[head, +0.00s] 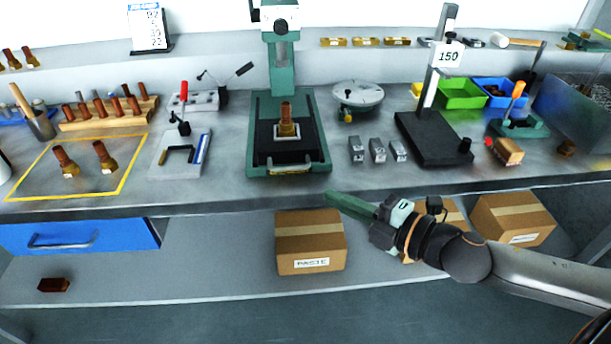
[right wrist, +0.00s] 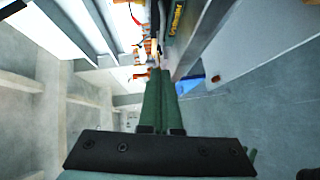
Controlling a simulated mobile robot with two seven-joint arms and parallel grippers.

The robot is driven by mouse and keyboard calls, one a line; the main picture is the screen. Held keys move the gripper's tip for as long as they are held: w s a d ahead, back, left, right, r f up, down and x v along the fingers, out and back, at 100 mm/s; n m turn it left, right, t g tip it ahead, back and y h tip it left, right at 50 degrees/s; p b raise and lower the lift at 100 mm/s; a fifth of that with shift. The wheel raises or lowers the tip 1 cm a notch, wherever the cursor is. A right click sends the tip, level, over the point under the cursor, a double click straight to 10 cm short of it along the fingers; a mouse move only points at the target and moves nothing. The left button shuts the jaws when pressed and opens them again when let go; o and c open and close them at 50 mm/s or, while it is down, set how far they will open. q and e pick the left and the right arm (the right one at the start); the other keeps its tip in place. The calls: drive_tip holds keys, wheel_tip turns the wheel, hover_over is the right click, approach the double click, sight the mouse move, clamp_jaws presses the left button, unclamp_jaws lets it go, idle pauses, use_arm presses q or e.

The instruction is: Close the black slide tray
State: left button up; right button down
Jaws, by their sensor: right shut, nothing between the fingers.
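The black slide tray (head: 264,137) lies in the base of the green press (head: 252,105) at the middle of the bench in the head view. A pale plate with a brass and brown part (head: 287,122) stands on it. A yellowish handle (head: 290,170) runs along its front, near the bench's front edge. My right gripper (head: 332,197) is shut and empty. It points left, just in front of the bench edge, to the right of and nearer than the handle, apart from it. Its green fingers also show in the right wrist view (right wrist: 158,75). My left gripper is not in view.
Three grey blocks (head: 377,150) and a black stand (head: 432,140) are right of the press. A clamp fixture (head: 180,160) is to its left. A cardboard box (head: 310,240) stands on the lower shelf, below the gripper. A blue drawer (head: 80,236) is at lower left.

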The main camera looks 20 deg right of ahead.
sight(289, 169)
drive_tip(key=x, duration=0.3)
drive_tip(key=d+p+x, duration=0.1)
drive_tip(key=x, duration=0.2)
drive_tip(key=w+d+x, duration=0.1)
drive_tip(key=x, duration=0.2)
drive_tip(key=shift+w+a+f+p, duration=0.1)
drive_tip(key=shift+w+p, duration=0.05)
drive_tip(key=shift+p, duration=0.15)
drive_tip(key=shift+w+f, duration=0.15)
drive_tip(key=shift+w, duration=0.3)
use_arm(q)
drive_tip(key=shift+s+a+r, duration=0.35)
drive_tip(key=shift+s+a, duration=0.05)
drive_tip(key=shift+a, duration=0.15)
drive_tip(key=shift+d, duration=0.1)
